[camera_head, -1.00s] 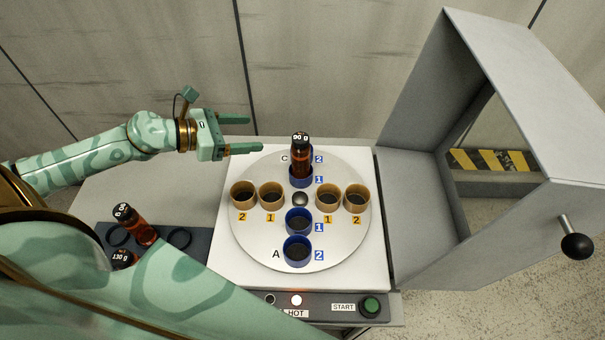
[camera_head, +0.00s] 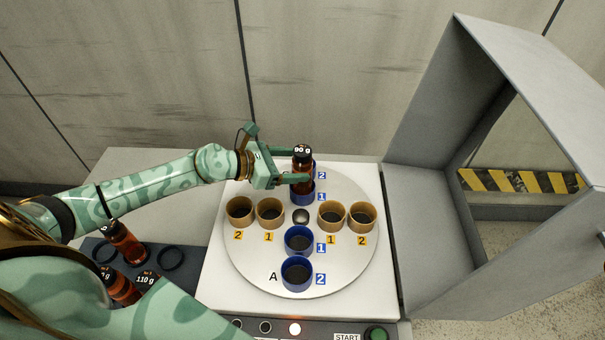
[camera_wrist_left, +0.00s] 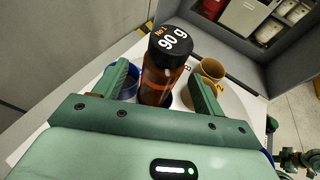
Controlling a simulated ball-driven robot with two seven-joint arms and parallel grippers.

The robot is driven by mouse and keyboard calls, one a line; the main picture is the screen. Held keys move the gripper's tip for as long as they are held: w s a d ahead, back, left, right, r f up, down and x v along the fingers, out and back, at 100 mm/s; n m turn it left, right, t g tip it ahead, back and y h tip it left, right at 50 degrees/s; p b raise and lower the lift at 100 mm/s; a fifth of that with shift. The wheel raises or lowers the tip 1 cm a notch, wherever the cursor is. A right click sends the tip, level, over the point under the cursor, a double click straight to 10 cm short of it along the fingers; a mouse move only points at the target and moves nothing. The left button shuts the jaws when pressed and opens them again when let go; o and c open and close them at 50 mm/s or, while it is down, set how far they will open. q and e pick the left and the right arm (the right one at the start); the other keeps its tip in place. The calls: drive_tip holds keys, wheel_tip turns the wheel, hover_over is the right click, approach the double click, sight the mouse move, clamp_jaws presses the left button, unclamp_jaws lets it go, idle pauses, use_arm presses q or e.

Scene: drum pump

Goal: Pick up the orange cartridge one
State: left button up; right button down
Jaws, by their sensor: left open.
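An orange-brown bottle-like cartridge (camera_head: 303,179) with a black cap stands upright in a blue cup (camera_head: 302,198) marked 1, at the far side of the round turntable (camera_head: 345,260). In the left wrist view the cartridge (camera_wrist_left: 156,84) shows "90 g" in white and smaller orange print on its cap. My left gripper (camera_head: 302,166) is open at the cartridge, with one finger on each side of its body. The left wrist view also shows the cartridge between the two spread fingers (camera_wrist_left: 160,88); I cannot tell whether either touches it.
Other blue and tan cups (camera_head: 269,212) stand on the turntable. A dark rack (camera_head: 190,270) at the lower left holds more capped bottles (camera_head: 128,241). A grey hood (camera_head: 500,80) stands open on the right. The white panel left of the turntable is clear.

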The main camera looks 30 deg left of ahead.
sight(309, 165)
use_arm(q)
drive_tip(key=x, duration=0.5)
drive_tip(key=shift+d+f, duration=0.15)
drive_tip(key=shift+f, duration=0.1)
drive_tip(key=c, duration=1.1)
